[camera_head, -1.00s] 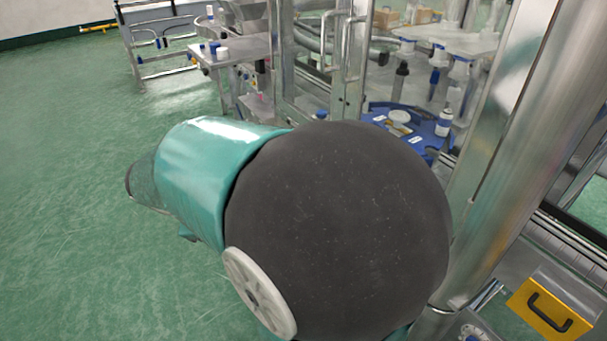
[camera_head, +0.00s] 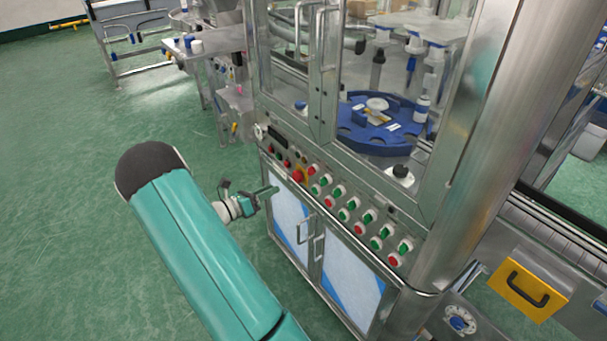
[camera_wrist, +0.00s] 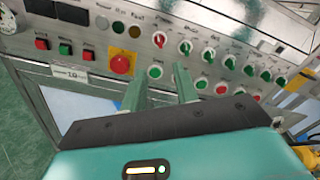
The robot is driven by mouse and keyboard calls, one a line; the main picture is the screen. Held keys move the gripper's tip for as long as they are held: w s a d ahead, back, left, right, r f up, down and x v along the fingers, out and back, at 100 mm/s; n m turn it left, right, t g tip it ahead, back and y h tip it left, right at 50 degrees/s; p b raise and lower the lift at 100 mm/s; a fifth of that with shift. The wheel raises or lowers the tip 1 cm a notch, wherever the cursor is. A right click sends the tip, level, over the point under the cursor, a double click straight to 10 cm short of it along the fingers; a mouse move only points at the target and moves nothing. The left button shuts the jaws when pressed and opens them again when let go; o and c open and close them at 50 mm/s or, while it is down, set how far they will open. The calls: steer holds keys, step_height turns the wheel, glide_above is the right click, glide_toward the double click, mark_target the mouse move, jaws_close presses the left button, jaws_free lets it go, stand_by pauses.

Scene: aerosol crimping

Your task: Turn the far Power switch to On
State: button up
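In the wrist view, a row of selector switches runs along the panel's upper part. The leftmost, a red-handled switch (camera_wrist: 160,40), has a small label above that seems to read Power; its handle is tilted. It also shows in the head view (camera_head: 312,169) at the row's far end. My gripper (camera_wrist: 158,80) is open and empty, its two green fingers apart and pointing at the panel, below this switch. A green button (camera_wrist: 155,72) shows between the fingertips. In the head view my gripper (camera_head: 268,193) is left of the panel, in front of the cabinet doors.
A red emergency stop (camera_wrist: 121,64) sits left of the fingers. Several green switches (camera_wrist: 185,47) and round buttons (camera_wrist: 221,88) lie to the right. Cabinet doors (camera_head: 290,215) with handles are below the panel. A blue turntable (camera_head: 350,128) is behind glass. Green floor is clear on the left.

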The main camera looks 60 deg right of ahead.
mark_target(311, 171)
steer(key=x, duration=1.3)
steer(key=shift+d, duration=0.35)
steer(key=shift+s, duration=0.15)
jaws_close()
